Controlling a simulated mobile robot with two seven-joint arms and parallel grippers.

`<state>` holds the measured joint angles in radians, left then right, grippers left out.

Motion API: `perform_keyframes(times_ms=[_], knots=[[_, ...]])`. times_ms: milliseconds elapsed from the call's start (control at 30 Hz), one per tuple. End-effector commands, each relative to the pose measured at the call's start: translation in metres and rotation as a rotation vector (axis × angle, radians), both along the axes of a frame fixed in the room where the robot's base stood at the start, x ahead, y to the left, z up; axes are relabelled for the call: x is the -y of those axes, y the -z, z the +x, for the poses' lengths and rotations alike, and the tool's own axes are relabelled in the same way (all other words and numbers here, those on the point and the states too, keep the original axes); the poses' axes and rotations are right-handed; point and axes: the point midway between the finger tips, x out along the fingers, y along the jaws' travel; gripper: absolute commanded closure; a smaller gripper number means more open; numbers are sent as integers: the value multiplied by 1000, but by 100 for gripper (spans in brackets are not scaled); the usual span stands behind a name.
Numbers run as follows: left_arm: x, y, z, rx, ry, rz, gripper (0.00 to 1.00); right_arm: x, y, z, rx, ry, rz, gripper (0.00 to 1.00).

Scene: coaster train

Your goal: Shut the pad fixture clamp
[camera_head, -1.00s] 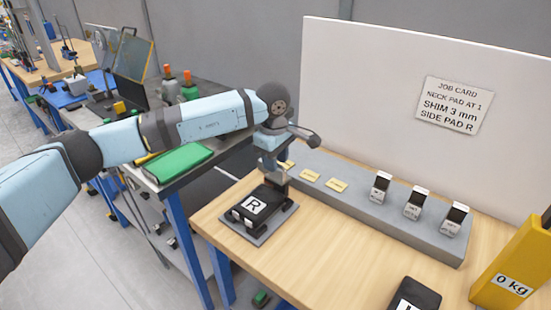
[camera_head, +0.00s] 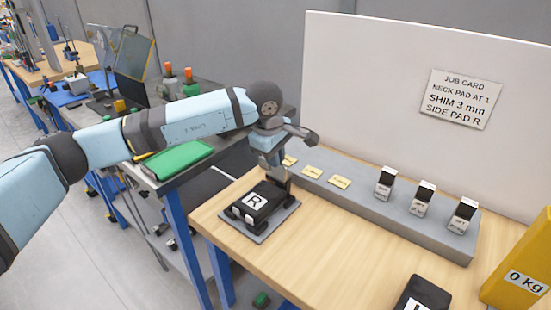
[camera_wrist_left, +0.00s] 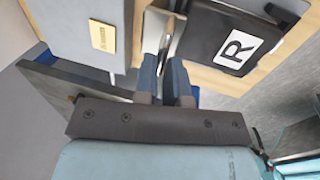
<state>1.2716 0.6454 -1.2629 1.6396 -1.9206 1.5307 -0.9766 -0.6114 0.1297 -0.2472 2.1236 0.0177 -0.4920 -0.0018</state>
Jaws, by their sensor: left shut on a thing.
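The pad fixture (camera_head: 258,236) is a grey plate near the left end of the wooden table. A black pad labelled R (camera_head: 268,192) lies on it; the pad also shows in the left wrist view (camera_wrist_left: 205,40). My left gripper (camera_head: 279,172) points down at the far edge of the fixture. In the left wrist view, its fingers (camera_wrist_left: 174,72) are shut on the clamp's narrow upright metal lever (camera_wrist_left: 171,32). The fingers partly hide the lever, so its exact angle is hard to tell. My right gripper is out of view.
Behind the fixture, a long grey rack (camera_head: 375,210) holds yellow shim cards (camera_head: 312,170) and several small labelled blocks (camera_head: 421,199). Another black pad (camera_head: 424,297) lies at the front right, near a yellow 0 kg box (camera_head: 520,265). The middle of the table is clear.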

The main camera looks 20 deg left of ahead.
Motion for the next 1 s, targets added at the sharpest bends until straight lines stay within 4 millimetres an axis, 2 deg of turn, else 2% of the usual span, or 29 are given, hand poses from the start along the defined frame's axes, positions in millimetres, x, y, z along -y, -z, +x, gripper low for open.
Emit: perform_keyframes(times_ms=[67, 100, 200, 467, 567, 667, 1000], knots=[[0, 0, 0, -2, 1, 1, 100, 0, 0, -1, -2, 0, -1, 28], [0, 0, 0, -2, 1, 1, 82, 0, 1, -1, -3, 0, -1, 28], [0, 0, 0, -2, 1, 1, 64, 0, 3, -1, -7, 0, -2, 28], [0, 0, 0, -2, 1, 1, 64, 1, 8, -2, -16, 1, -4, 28], [0, -7, -1, 0, 0, 0, 64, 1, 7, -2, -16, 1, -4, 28], [-1, -21, -4, 1, 1, 0, 64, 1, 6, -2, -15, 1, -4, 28], [-7, -95, -19, 1, 1, 1, 64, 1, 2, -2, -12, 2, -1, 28]])
